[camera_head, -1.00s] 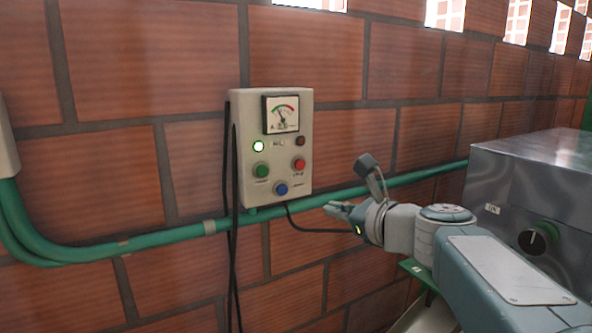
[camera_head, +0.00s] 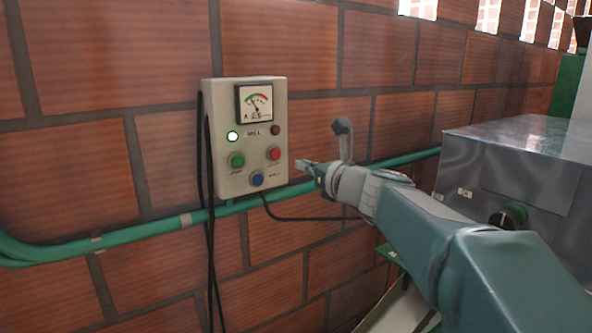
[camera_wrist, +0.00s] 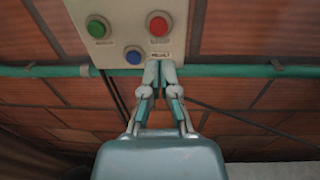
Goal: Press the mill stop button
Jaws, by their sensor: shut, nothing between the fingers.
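The mill control box (camera_head: 228,134) is a beige panel on the brick wall. My gripper (camera_head: 301,165) is shut and empty, a little right of the red button in the head view. In the wrist view the shut fingertips (camera_wrist: 160,66) lie below the red button (camera_wrist: 158,26) and right of the blue button (camera_wrist: 133,56). Contact with the panel cannot be told.
A green pipe (camera_head: 150,230) runs along the wall below and behind the box. Black cables (camera_head: 212,250) hang from the box. A metal cabinet (camera_head: 510,170) with a dark knob (camera_head: 513,216) stands at the right. The wall left of the box is clear.

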